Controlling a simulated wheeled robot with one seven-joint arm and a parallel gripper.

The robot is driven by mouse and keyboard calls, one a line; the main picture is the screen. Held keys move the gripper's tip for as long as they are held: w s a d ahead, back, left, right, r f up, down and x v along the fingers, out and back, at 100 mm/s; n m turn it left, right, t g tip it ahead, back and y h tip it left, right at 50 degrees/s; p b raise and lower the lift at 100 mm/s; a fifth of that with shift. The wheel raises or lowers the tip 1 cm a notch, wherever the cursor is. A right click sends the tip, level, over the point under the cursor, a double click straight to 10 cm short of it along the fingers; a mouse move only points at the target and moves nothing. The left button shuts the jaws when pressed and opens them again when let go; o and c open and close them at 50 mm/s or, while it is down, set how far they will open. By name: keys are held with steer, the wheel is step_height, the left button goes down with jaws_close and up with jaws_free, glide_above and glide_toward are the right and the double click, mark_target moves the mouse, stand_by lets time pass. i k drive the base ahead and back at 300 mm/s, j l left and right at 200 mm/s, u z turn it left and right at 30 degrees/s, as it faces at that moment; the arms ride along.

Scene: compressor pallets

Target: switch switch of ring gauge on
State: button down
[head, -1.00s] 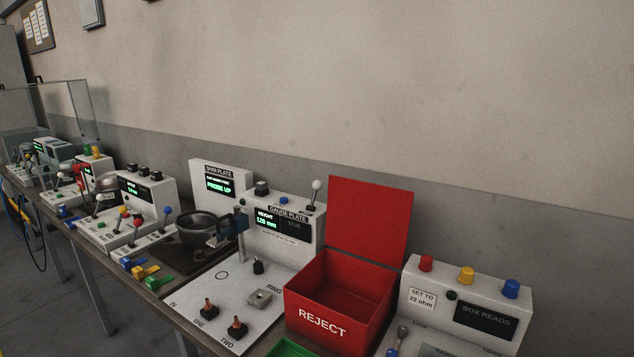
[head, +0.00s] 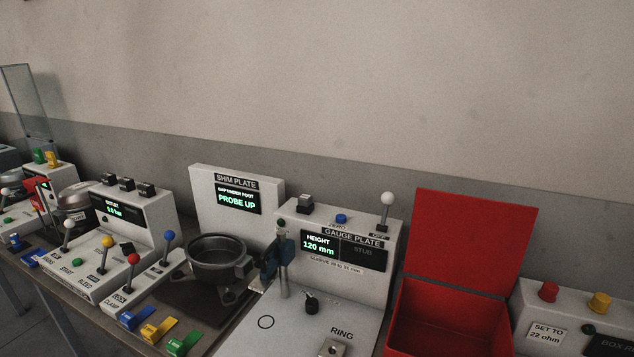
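The gauge plate station (head: 365,275) is a white unit with a sloping deck, right of centre in the head view. Its display (head: 319,244) reads HEIGHT 120 mm, and a dark panel marked STUB (head: 363,252) is beside it. The deck carries the word RING (head: 342,333), with a metal block (head: 333,348) below it, cut by the bottom edge. A black knob (head: 311,304) stands behind and left of that word. On top are a black switch (head: 305,203), a blue button (head: 341,218) and a white-balled lever (head: 387,205). I cannot tell which control is the ring gauge switch. My gripper is not in view.
A red open bin (head: 450,310) stands right of the gauge plate, its lid raised. A SHIM PLATE panel (head: 236,197) reading PROBE UP and a dark round pot (head: 218,258) are left. Stations with coloured levers fill the bench further left. A wall is behind.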

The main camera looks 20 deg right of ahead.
mark_target(387, 198)
steer(key=i+j, duration=0.6)
steer(key=i, duration=0.15)
steer(key=i+j+u, duration=0.1)
steer(key=i+j, duration=0.55)
steer(key=i, duration=0.1)
